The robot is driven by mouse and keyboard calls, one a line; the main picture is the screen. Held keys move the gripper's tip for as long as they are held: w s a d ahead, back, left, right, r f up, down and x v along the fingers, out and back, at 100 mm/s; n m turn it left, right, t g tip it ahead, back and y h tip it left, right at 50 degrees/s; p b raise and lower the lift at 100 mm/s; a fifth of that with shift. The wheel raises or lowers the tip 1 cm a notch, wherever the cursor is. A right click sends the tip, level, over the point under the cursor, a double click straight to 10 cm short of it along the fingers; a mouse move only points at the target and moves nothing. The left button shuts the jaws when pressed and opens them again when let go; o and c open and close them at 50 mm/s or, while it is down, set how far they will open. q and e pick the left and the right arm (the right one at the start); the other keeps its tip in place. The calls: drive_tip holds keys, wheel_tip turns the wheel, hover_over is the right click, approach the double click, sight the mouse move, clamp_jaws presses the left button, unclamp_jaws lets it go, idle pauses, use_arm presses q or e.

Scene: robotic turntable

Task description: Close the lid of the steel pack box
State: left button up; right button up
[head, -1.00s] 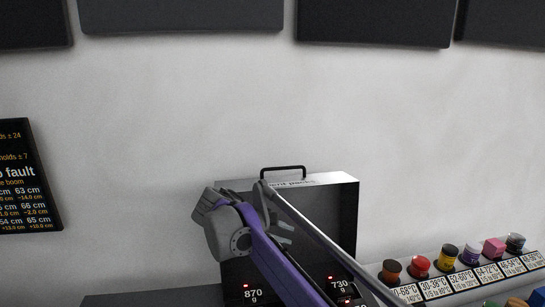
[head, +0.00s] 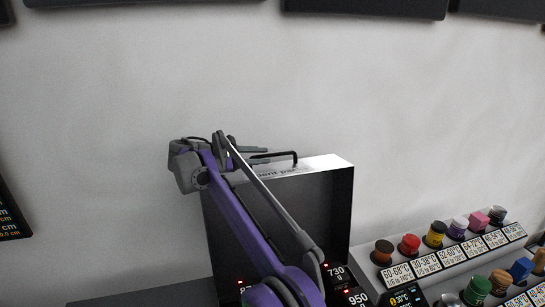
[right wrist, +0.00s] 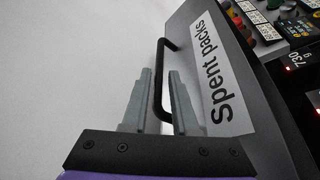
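The steel pack box's lid (head: 330,200) stands raised, open toward me, in the head view. Its top edge carries a "Spent packs" label (right wrist: 218,98) and a black handle (head: 290,155). My right gripper (head: 256,162) is at the left end of this handle. In the right wrist view the open fingers of my right gripper (right wrist: 161,75) lie on either side of the handle (right wrist: 158,90), with gaps visible; I cannot tell how deep the bar sits between them. My right arm hides part of the lid and the box below. My left gripper is not in view.
A sloped rack (head: 430,262) with several coloured knobs and temperature labels stands to the right. Red-lit weight readouts (head: 336,271) show below the lid. A plain wall (head: 120,120) is behind, with dark screens (head: 365,5) above. The air left of the lid is clear.

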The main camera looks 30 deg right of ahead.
sight(268, 156)
drive_tip(key=shift+x, duration=2.35)
clamp_jaws()
